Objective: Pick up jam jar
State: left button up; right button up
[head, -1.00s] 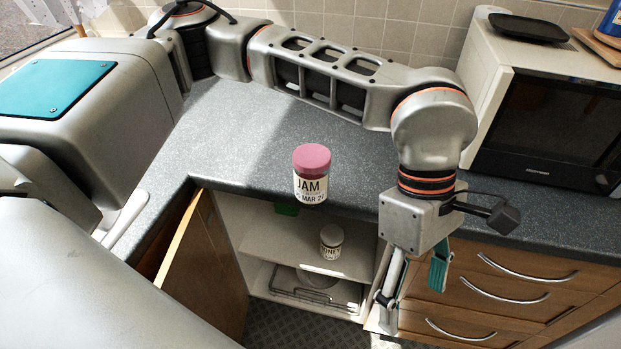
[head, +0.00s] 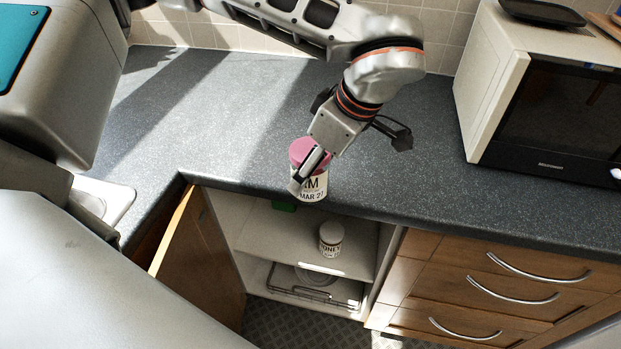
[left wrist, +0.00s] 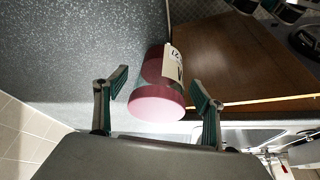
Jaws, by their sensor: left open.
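The jam jar (head: 313,188) has a pink-red lid and a white label. It stands upright at the front edge of the grey worktop (head: 240,128), above the open cupboard. My left gripper (head: 303,176) is over the jar in the head view, with a finger in front of its lid and label. In the left wrist view the jar (left wrist: 158,98) sits between the two spread fingers of my left gripper (left wrist: 158,86). A gap shows on each side, so it is open. My right gripper is in neither view.
The cupboard below has its door (head: 203,262) swung open. A honey jar (head: 331,238) stands on its shelf, above a wire rack (head: 315,287). A microwave (head: 550,110) is at the right. The worktop around the jam jar is clear.

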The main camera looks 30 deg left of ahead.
pick_arm(q)
jog(key=x, duration=0.2)
jog(key=shift+a+f, duration=0.1)
jog(key=shift+f, duration=0.2)
jog(key=c, duration=1.4)
jog(key=shift+c, duration=0.2)
jog(key=shift+r, duration=0.15)
